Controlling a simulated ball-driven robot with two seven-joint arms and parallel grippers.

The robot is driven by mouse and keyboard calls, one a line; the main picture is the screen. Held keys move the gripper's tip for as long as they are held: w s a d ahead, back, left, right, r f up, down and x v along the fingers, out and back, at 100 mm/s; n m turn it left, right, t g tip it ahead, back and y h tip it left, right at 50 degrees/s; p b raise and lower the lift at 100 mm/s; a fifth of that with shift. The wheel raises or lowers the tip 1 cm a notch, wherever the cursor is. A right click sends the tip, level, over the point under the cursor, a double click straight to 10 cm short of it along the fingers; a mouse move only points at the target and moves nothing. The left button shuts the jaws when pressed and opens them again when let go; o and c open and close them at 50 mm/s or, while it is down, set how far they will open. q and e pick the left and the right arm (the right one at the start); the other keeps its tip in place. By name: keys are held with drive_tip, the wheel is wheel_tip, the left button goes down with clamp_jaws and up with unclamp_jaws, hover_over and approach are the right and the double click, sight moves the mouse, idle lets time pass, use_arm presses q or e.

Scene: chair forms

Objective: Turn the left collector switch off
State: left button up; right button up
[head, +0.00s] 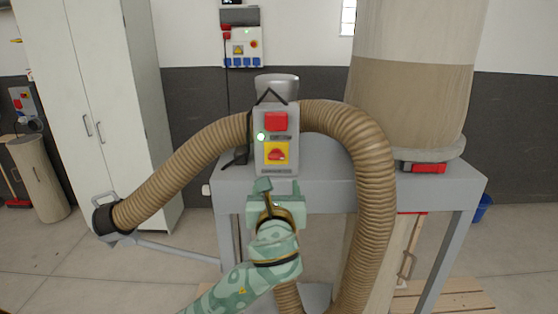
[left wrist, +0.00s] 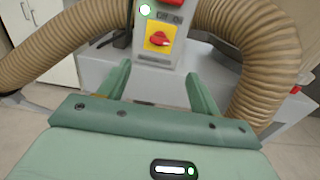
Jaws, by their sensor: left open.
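The collector switch box (head: 276,140) is a grey upright panel on the front of the grey collector stand. In the left wrist view the knob (left wrist: 159,39) and lit lamp (left wrist: 145,9) show near the top. My left gripper (head: 276,190) is open and empty just below the box, apart from the knob. In the left wrist view its two fingers (left wrist: 158,82) point toward the box. My right gripper does not show.
A thick ribbed brown hose (head: 372,190) loops around both sides of the box and ends in a dark nozzle at left. A large beige collector bag (head: 412,90) stands behind on the right. A white cabinet (head: 95,110) is at left. Another panel (head: 243,47) hangs on the wall.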

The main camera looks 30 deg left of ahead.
sight(277, 158)
use_arm(q)
drive_tip(key=x, duration=1.4)
drive_tip(key=shift+w+f, duration=0.1)
drive_tip(key=shift+c, duration=0.3)
drive_tip(key=c, duration=0.9)
